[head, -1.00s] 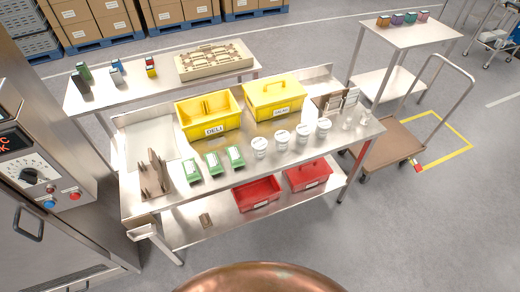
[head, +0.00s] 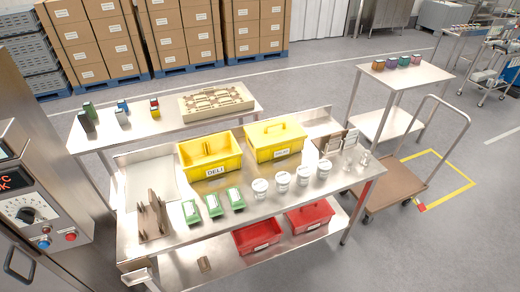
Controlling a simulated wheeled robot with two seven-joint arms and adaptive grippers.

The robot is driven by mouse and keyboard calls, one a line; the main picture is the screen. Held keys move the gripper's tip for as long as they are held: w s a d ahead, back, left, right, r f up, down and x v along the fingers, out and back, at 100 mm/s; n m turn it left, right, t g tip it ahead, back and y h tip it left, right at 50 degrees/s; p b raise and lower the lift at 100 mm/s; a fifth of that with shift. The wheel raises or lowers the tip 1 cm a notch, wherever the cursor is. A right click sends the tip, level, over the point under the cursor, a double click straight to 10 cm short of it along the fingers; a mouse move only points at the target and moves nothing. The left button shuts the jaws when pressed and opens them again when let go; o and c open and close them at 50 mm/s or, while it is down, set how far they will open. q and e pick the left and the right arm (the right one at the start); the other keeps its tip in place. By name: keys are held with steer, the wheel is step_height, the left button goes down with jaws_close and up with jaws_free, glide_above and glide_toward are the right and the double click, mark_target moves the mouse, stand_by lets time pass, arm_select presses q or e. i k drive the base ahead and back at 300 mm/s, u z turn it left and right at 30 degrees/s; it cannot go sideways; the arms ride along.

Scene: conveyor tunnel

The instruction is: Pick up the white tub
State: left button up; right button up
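Several white tubs with white lids stand upright in a slanting row on the steel table (head: 270,215), right of its middle. From left to right I see a first tub (head: 260,189), a second tub (head: 282,183), a third tub (head: 303,177) and a last tub (head: 324,170). They look alike, and each stands apart from the others. Neither of my grippers shows in the head view.
Green packs (head: 213,205) lie left of the tubs. A yellow DELI bin (head: 208,170) and another yellow bin (head: 276,155) stand behind. Glass jars (head: 364,160) are at right. Red bins (head: 257,237) sit on the shelf below. A brown trolley (head: 392,190) stands right.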

mark_target(260, 186)
steer(key=z, duration=0.9)
steer(key=i, duration=0.85)
steer(key=u, duration=2.1)
